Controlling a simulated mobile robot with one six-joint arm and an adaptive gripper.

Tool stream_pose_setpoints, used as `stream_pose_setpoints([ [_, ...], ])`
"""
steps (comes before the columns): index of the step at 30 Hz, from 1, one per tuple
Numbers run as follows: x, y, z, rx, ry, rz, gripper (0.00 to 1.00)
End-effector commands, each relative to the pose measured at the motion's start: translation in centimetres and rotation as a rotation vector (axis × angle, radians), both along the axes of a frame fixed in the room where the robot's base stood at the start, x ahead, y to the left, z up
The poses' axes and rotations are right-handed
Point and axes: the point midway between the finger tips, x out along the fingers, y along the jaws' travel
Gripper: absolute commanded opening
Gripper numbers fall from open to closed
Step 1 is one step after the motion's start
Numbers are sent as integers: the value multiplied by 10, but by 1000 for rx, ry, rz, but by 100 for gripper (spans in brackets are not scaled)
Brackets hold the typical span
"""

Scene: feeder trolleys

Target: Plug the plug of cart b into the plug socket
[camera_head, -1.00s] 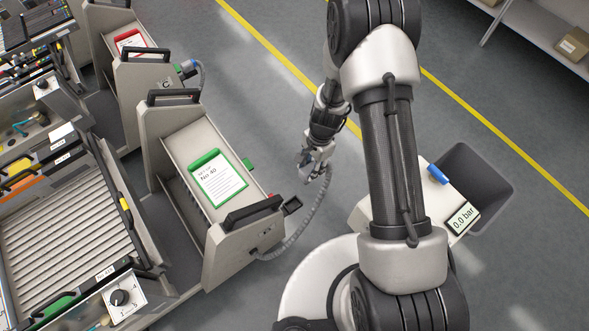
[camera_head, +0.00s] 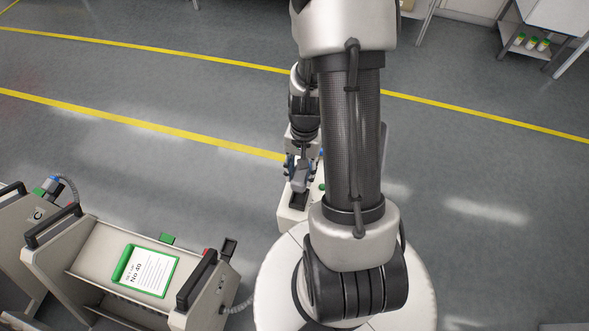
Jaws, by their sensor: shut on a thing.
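My gripper (camera_head: 302,172) is shut on a grey plug (camera_head: 300,184), pointing down over a beige box (camera_head: 291,214). A dark socket opening (camera_head: 299,201) shows in the box top, just below the plug in the picture. I cannot tell whether plug and socket touch. The cart with the No 40 card (camera_head: 215,302), apparently cart b, stands at the lower left. Its grey hose (camera_head: 236,307) leaves its side and disappears behind my white round base. My arm hides the right part of the box.
Another cart (camera_head: 20,232), marked C, stands at the left edge with its own plug (camera_head: 48,188) docked on it. A yellow floor line (camera_head: 150,124) runs behind the box. The floor left of the box is clear. Shelving (camera_head: 535,45) stands far at the upper right.

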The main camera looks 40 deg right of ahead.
Motion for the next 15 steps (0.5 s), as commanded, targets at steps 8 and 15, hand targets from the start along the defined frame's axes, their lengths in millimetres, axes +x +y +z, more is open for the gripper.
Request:
stream_pose_setpoints([
  [8, 0, 0, -22, 1, 1, 0, 0],
  [15, 1, 0, -42, 0, 0, -1, 0],
])
